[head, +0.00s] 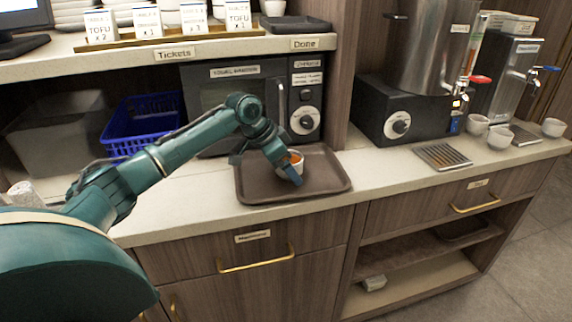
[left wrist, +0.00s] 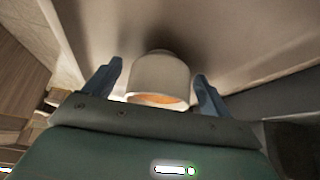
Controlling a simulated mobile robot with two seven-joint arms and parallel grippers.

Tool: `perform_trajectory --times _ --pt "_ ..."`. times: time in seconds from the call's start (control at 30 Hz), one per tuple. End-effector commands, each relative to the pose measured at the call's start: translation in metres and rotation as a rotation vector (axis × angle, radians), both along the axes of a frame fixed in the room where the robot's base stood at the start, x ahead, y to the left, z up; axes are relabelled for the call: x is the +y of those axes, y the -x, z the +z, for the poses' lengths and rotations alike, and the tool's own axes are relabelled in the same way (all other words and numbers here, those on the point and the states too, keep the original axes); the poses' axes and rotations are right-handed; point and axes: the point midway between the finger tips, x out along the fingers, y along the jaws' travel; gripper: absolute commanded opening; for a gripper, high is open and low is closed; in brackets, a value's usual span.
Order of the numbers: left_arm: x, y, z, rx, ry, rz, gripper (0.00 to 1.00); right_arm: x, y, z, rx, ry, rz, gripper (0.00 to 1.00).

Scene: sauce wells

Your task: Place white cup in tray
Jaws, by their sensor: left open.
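A white cup (left wrist: 160,76) with orange contents stands on the brown tray (head: 325,181) on the counter. In the left wrist view my left gripper (left wrist: 158,88) is open, with one finger on each side of the cup and visible gaps between. My right gripper is in neither view.
A microwave (head: 235,95) stands behind the tray, with a blue basket (head: 140,122) to its left. Dispensers (head: 415,75), a drip grate (head: 442,157) and several white cups (head: 477,124) are at right. A shelf (head: 130,58) with ticket cards overhangs the back.

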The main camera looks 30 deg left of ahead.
Motion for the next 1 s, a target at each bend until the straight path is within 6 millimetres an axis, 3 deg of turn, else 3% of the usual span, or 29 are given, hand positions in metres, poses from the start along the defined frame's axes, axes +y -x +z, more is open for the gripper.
perform_trajectory --times 0.33,0.8,1.0 --pt "0.003 0.003 0.011 -0.003 -0.001 0.002 0.83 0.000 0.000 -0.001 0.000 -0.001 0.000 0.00" --pt "0.028 0.041 0.092 -0.003 -0.001 0.001 0.83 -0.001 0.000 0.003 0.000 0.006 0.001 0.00" --pt "0.033 0.049 0.106 0.000 0.000 0.001 0.83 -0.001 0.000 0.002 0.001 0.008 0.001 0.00"
